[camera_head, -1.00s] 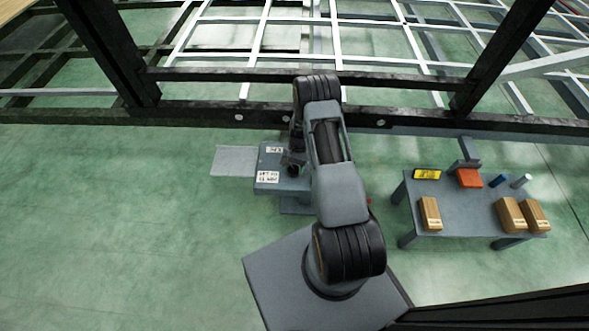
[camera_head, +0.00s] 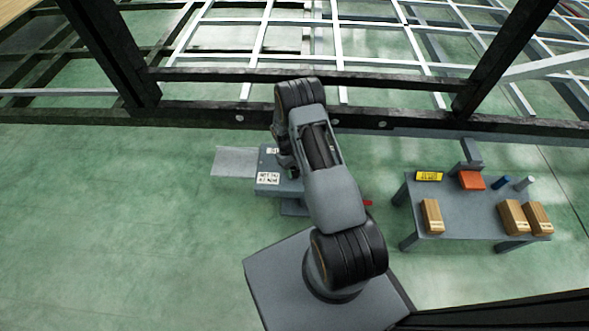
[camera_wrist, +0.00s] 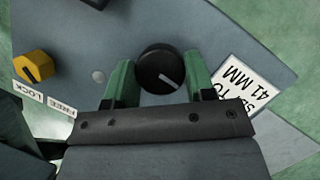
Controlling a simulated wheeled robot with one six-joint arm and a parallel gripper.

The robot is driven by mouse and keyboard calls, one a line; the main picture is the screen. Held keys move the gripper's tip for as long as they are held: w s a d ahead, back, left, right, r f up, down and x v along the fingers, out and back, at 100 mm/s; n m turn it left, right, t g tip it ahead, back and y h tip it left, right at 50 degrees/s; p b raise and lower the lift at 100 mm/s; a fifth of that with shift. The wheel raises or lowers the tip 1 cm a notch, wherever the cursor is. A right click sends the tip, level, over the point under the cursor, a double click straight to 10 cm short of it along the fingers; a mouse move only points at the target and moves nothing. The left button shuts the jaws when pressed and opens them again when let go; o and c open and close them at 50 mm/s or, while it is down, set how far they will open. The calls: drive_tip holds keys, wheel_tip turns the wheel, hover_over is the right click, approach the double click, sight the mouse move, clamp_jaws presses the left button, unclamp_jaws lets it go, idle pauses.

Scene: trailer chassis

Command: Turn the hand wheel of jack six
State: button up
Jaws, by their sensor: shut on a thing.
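The hand wheel (camera_wrist: 158,66) is a round black knob with a pale pointer line, seen in the wrist view on the grey top of the jack (camera_wrist: 240,50). The line points to the lower right. My gripper (camera_wrist: 160,80) has its two green fingers on either side of the wheel and is shut on it. A white label (camera_wrist: 245,88) beside the wheel reads "SET TO 41 MM". In the head view the grey jack (camera_head: 268,189) shows left of my arm, which hides the wheel and the gripper.
A yellow knob (camera_wrist: 33,66) sits above LOCK and FREE labels on the jack. A grey table (camera_head: 465,215) with wooden blocks, an orange item (camera_head: 472,180) and a yellow sign (camera_head: 429,176) stands at the right. Dark chassis beams (camera_head: 300,80) run behind. Green floor is clear at left.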

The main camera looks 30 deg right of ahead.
drive_tip(key=n+h, duration=0.1)
drive_tip(key=n, duration=0.3)
drive_tip(key=shift+a+n+t+h+p, duration=0.1)
drive_tip(key=shift+n+t+h+p, duration=0.2)
drive_tip(key=shift+t+h, duration=0.1)
drive_tip(key=shift+s+n+t+h, duration=0.1)
drive_tip(key=shift+n+t+h, duration=0.25)
drive_tip(key=shift+n, duration=0.95)
drive_tip(key=shift+n+t+h, duration=0.35)
drive_tip(key=shift+n, duration=0.95)
drive_tip(key=shift+p, duration=0.3)
drive_tip(key=o, duration=0.9)
drive_tip(key=p+v, duration=0.4)
drive_tip(key=v, duration=1)
drive_tip(key=shift+s, duration=0.15)
drive_tip(key=shift+f, duration=0.1)
